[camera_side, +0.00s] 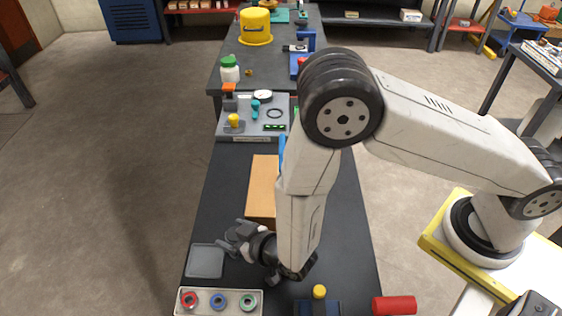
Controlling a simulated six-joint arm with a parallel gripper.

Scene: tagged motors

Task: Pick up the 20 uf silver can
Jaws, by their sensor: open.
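My gripper (236,245) is above the near left part of the dark bench (230,170), pointing left. Its jaws are open. A grey rounded shape shows at the jaws, but I cannot tell whether it is part of the gripper or a can beside it. No marking reading 20 uf is legible, so I cannot pick out the silver can for certain. My arm and gripper hide part of the bench.
A grey square pad (205,262) and a tray (183,309) with red, blue and green rings lie near left. A brown box (262,185) stands beyond the gripper. A yellow-topped knob (319,292) and red cylinder (395,305) are near right. A grey parts board (227,133) lies farther back.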

